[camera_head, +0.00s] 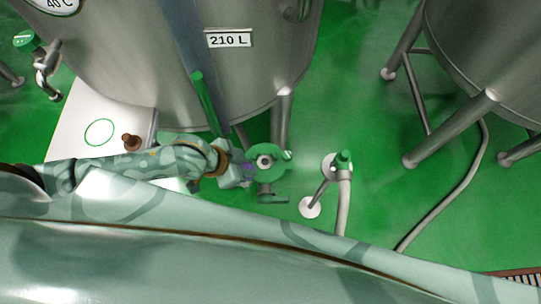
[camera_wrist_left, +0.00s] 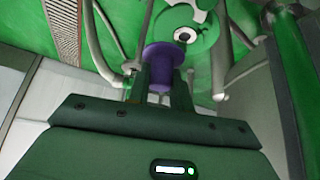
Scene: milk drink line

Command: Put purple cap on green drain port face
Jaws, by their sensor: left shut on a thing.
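My left gripper (camera_head: 243,172) reaches in from the left, below the large tank. It is shut on the purple cap (camera_wrist_left: 162,62), whose wide flange points away from the gripper. In the head view only a little of the purple cap (camera_head: 249,170) shows at the fingertips. The green drain port face (camera_head: 262,149), round with a pale ring and a dark centre, is just right of the gripper. In the left wrist view the green drain port face (camera_wrist_left: 200,42) lies just beyond the cap, up and to the right. I cannot tell whether they touch. My right gripper is not in view.
The steel tank (camera_head: 150,60) labelled 210 L stands above, with legs close to the port. A green-topped pipe stand (camera_head: 343,190) is on the right. Another tank (camera_head: 490,60) stands at the far right. Green floor (camera_head: 370,130) lies open between them.

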